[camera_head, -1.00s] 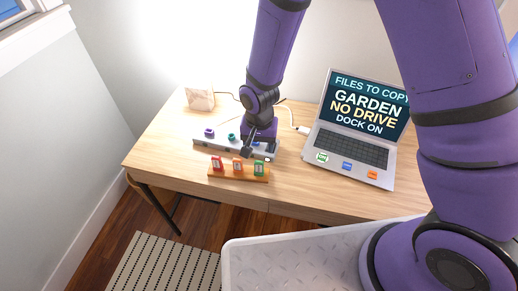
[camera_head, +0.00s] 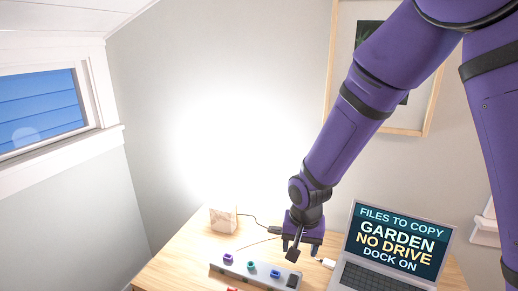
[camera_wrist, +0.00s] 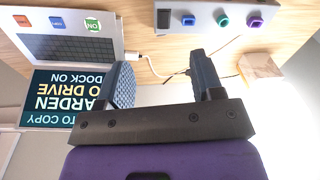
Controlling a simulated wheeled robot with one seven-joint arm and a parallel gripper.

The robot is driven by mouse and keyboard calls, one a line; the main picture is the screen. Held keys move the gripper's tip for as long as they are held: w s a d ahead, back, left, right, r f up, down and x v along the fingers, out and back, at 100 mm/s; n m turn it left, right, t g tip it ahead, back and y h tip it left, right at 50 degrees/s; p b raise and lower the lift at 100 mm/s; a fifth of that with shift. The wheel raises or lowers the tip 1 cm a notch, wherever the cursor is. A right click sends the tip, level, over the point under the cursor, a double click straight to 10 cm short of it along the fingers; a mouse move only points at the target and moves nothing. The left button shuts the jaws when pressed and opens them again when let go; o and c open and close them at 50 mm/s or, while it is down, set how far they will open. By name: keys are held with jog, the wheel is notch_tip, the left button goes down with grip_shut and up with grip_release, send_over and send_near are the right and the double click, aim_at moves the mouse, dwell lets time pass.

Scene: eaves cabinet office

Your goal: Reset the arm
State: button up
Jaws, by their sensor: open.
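My gripper (camera_head: 298,249) hangs above the desk, near the right end of the grey dock, with its jaws apart. In the wrist view my gripper (camera_wrist: 160,64) shows two separate fingers with nothing between them. The grey dock (camera_head: 222,266) lies below and carries purple, teal and blue ring-shaped pieces along its top. It also shows upside down at the top of the wrist view (camera_wrist: 176,17).
An open laptop (camera_head: 398,240) stands right of my gripper; its screen reads GARDEN, NO DRIVE, DOCK ON. A pale block (camera_head: 223,219) and cables sit at the back. A framed picture (camera_head: 333,75) hangs behind my arm. The space left of my arm is clear.

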jog(key=s+d+r+t, duration=0.1)
jog(key=d+r, duration=0.6)
jog(key=r, duration=0.4)
jog(key=s+d+r+n+t, duration=0.1)
jog(key=s+d+r, duration=0.5)
jog(key=s+r, duration=0.2)
jog(key=s+d+r+n+t, duration=0.1)
jog(key=s+d+r+t, duration=0.1)
jog(key=s+d+r, duration=0.5)
jog(key=shift+s+r, duration=1.05)
jog(key=shift+s, duration=1.15)
